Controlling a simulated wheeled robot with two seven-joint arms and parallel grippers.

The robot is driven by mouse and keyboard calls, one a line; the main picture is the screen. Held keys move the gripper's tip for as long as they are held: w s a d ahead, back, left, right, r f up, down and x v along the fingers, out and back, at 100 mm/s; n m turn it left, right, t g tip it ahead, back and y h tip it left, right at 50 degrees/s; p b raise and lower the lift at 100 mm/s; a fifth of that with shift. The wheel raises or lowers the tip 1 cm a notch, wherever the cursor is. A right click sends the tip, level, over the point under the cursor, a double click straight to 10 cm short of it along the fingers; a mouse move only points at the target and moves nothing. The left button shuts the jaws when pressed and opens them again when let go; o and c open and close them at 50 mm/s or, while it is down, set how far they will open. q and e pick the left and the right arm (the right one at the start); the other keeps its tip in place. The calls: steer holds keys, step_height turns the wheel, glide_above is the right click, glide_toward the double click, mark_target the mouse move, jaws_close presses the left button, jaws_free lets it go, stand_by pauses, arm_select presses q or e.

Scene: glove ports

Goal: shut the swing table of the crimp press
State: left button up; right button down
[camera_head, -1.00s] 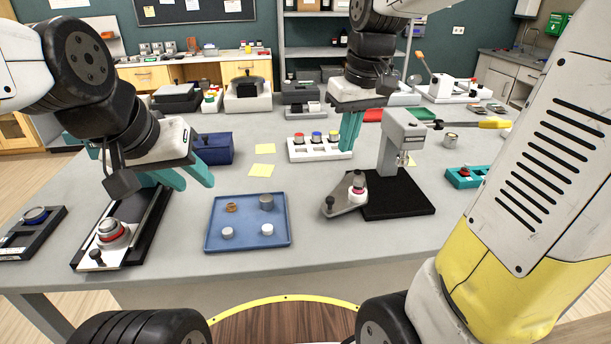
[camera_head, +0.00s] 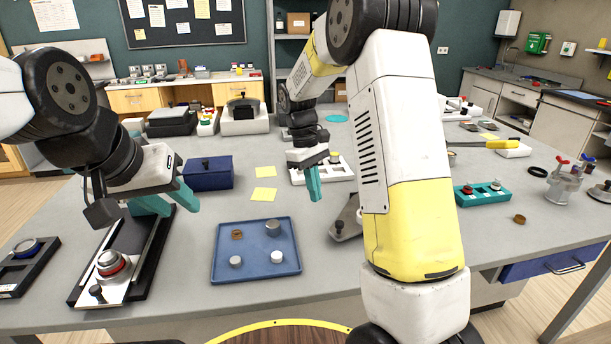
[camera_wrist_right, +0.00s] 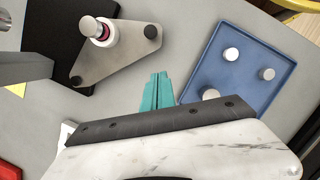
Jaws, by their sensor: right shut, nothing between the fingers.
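The crimp press is mostly hidden behind my right arm in the head view; its yellow lever (camera_head: 500,144) sticks out to the right. Its grey swing table (camera_head: 346,222) shows only in part there. In the right wrist view the swing table (camera_wrist_right: 128,62) is a grey plate with dark knobs and a white and red cylinder, swung out beyond the black base (camera_wrist_right: 62,40). My right gripper (camera_head: 314,198) is shut and empty. In the wrist view its fingers (camera_wrist_right: 158,78) are beside the plate, apart from it. My left gripper (camera_head: 168,206) is open above a black fixture.
A blue tray (camera_head: 256,272) with small parts lies left of the swing table. A white rack (camera_head: 312,172) stands behind my right gripper. The black fixture (camera_head: 116,262) is at the left, and a teal block (camera_head: 482,194) at the right. Yellow notes lie flat behind the tray.

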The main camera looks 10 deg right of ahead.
steer(key=x, duration=0.4)
steer(key=s+d, duration=0.2)
steer(key=shift+s+d+f, duration=0.2)
steer(key=shift+s, duration=0.2)
steer(key=shift+s+d, duration=0.15)
steer(key=shift+s, duration=0.1)
